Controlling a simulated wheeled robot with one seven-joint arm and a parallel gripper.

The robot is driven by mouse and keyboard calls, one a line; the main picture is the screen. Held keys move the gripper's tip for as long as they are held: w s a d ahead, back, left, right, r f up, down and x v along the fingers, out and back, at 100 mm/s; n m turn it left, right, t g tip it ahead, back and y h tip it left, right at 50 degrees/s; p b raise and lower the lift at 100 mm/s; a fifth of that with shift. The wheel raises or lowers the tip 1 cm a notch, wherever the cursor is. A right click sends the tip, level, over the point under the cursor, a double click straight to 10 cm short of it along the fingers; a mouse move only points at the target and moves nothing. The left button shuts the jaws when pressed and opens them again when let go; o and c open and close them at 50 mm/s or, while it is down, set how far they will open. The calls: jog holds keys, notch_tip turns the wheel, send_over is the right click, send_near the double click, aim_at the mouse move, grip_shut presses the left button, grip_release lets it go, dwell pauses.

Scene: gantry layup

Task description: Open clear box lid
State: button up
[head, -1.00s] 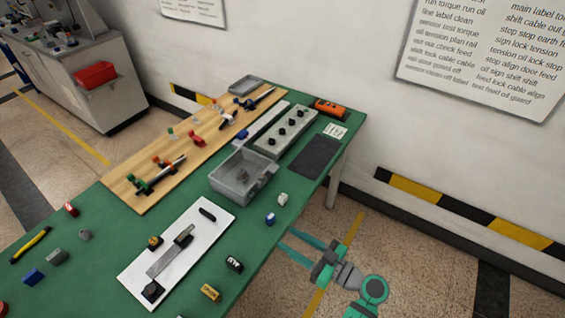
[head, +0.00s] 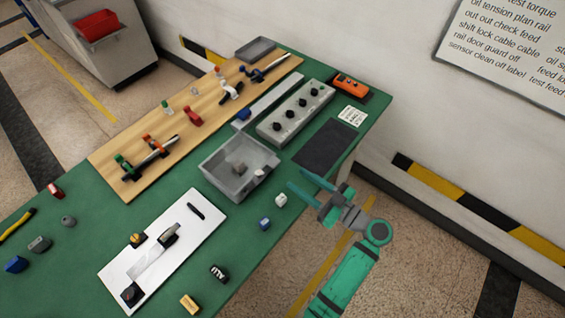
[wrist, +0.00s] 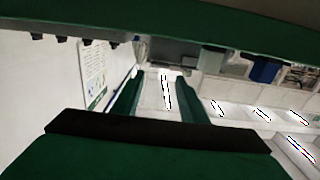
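A grey, see-through-looking box (head: 213,178) stands on the green table in the head view. Small grey and white pieces show in or at it. I cannot tell whether a clear lid covers its top. My gripper (head: 298,181) is at the table's right edge, to the right of the box and apart from it. Its two teal fingers are spread with nothing between them. In the wrist view the gripper (wrist: 160,90) also shows its fingers apart and empty.
A grey panel with black knobs (head: 296,113) and a dark mat (head: 324,146) lie behind the box. A white board with a metal piece (head: 190,235) lies in front.

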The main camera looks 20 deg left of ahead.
jog(key=x, duration=0.8)
jog(key=shift+w+a+f, duration=0.1)
jog(key=shift+a, duration=0.25)
grip_shut()
